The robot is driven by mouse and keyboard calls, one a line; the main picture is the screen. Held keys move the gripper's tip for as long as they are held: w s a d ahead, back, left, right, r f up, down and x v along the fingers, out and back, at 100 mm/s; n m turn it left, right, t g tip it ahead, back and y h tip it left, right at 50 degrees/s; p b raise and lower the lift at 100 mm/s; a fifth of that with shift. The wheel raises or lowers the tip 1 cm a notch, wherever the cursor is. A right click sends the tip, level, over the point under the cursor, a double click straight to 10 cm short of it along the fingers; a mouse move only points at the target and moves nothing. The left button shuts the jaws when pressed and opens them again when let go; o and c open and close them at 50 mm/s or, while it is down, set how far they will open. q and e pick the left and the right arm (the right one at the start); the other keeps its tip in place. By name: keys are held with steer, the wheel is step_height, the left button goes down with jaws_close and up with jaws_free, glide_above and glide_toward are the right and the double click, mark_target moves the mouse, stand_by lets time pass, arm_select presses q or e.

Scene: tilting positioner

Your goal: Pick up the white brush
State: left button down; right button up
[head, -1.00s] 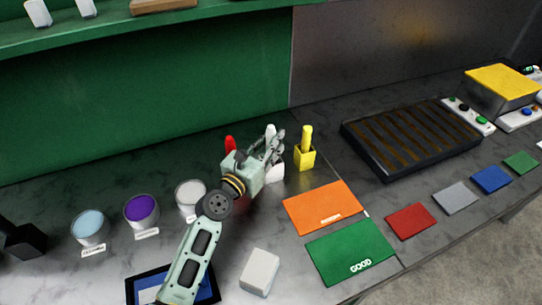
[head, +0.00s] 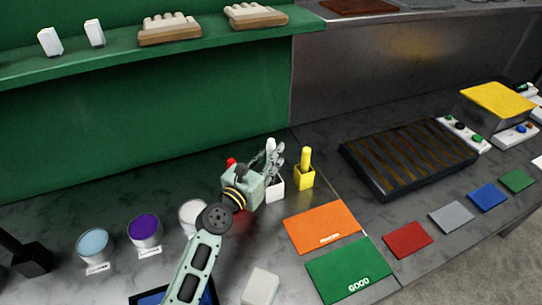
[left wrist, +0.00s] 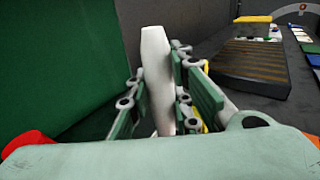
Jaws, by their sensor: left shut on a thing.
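The white brush (head: 271,147) stands upright at its white holder (head: 276,190) on the counter, left of the yellow brush. My left gripper (head: 270,160) is at the brush and covers part of it. In the left wrist view the white brush (left wrist: 156,75) stands between the finger pads of the left gripper (left wrist: 165,105), which is shut on it. Whether its lower end is still inside the holder is hidden by the gripper. My right gripper is not in view.
The yellow brush in its yellow holder (head: 304,173) stands close on the right. A red brush (head: 231,162) is partly hidden behind my gripper. Paint cups (head: 145,230) stand to the left. Orange (head: 322,226) and green (head: 348,268) mats lie in front. A green shelf (head: 200,47) runs behind.

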mark_target(271, 140)
arm_select(q)
step_height(271, 140, up, 9)
steer(key=p, duration=0.8)
steer(key=shift+r+p, duration=0.15)
steer(key=shift+p, duration=0.15)
steer(key=v, duration=1.8)
steer(key=shift+s+f, duration=0.1)
steer(key=shift+f, duration=0.1)
